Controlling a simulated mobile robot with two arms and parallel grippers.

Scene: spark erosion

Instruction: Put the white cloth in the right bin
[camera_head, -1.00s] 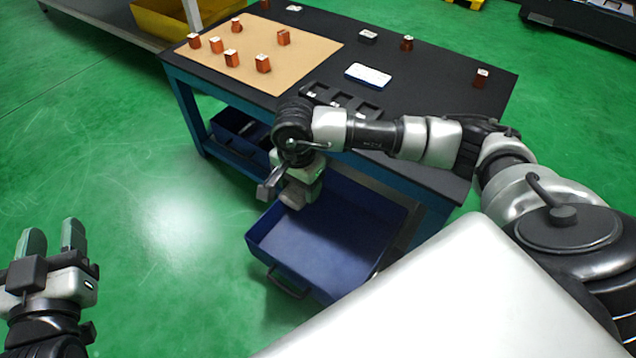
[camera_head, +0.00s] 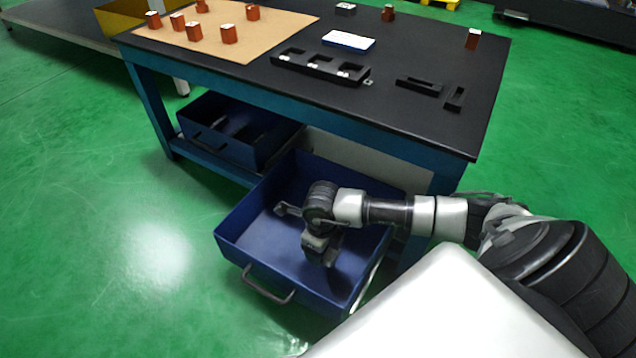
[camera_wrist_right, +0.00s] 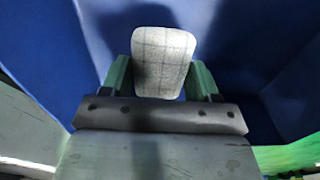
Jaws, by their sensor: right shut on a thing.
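The white cloth (camera_wrist_right: 163,62), pale with a faint grid of lines, is between the green fingers of my right gripper (camera_wrist_right: 162,80) in the right wrist view. The gripper is shut on it, with blue walls around and below. In the head view my right gripper (camera_head: 320,258) points down inside the right bin (camera_head: 235,250), a blue pulled-out bin with a front handle. The cloth cannot be made out there, hidden by the gripper. My left gripper is out of view.
A black-topped table (camera_head: 440,120) with a blue frame stands behind the bin. On it are a brown board (camera_head: 270,30) with several copper blocks, a black holder (camera_head: 320,68) and a blue-edged white item (camera_head: 348,40). A second blue bin (camera_head: 240,130) sits under the table, left. Green floor is clear at left.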

